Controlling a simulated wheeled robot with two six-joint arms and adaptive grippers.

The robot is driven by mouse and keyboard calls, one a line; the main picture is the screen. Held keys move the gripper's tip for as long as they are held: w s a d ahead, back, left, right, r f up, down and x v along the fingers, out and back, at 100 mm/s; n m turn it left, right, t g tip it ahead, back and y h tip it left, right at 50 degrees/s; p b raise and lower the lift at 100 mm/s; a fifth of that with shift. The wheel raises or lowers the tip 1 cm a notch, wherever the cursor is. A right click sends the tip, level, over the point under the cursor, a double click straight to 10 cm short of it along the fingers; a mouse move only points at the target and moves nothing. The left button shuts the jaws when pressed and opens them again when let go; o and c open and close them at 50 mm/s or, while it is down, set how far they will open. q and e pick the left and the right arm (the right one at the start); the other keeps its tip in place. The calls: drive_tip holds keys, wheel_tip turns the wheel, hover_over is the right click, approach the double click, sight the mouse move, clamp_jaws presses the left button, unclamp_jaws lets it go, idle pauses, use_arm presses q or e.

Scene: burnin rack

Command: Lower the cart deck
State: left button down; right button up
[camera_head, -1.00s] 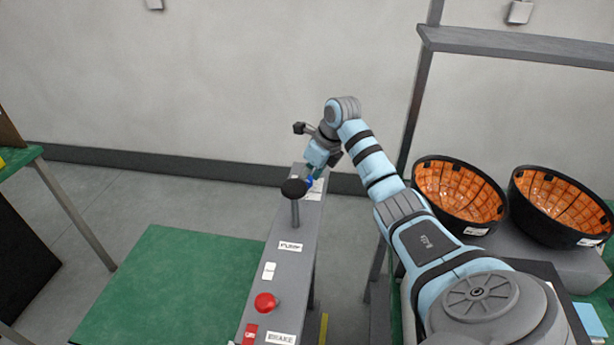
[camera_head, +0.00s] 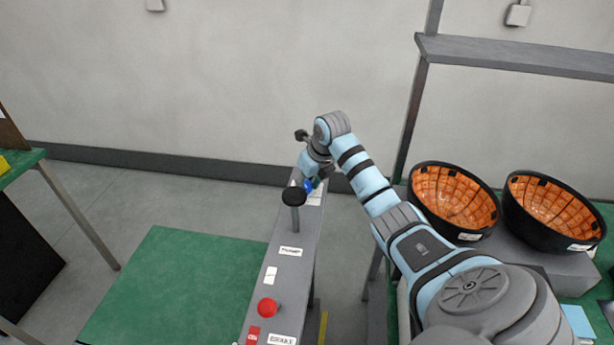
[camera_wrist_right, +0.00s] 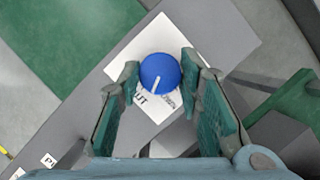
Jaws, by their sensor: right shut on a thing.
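The cart deck (camera_head: 175,285) is a flat green surface at lower left in the head view, bare where visible. A grey control rail (camera_head: 283,262) runs along its right side. A round blue knob (camera_head: 308,187) with a white pointer line sits near the rail's far end. In the right wrist view the knob (camera_wrist_right: 160,72) stands over a white label, partly legible. My right gripper (camera_wrist_right: 158,76) is shut on the knob, with one green-padded finger on each side. In the head view the right gripper (camera_head: 311,178) partly hides it. My left gripper is not in view.
A black-topped pump lever (camera_head: 293,197) stands close to the knob on the rail. A red button (camera_head: 268,308) is nearer, by the brake label. Two black bowls with orange insides (camera_head: 453,196) (camera_head: 550,210) stand on the right. A green table (camera_head: 20,165) is at left.

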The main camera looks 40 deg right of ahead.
drive_tip(key=shift+a+r+m+h+p, duration=0.1)
drive_tip(key=shift+r+m+h+p, duration=0.1)
drive_tip(key=shift+m+h+p, duration=0.75)
drive_tip(key=shift+f+m+g, duration=0.1)
drive_tip(key=shift+m+g, duration=0.2)
drive_tip(key=shift+m, duration=1.05)
drive_tip(key=shift+p, duration=0.3)
drive_tip(key=o, duration=1.1)
drive_tip(key=shift+f, duration=0.1)
drive_tip(key=v, duration=0.7)
drive_tip(key=shift+r, duration=0.3)
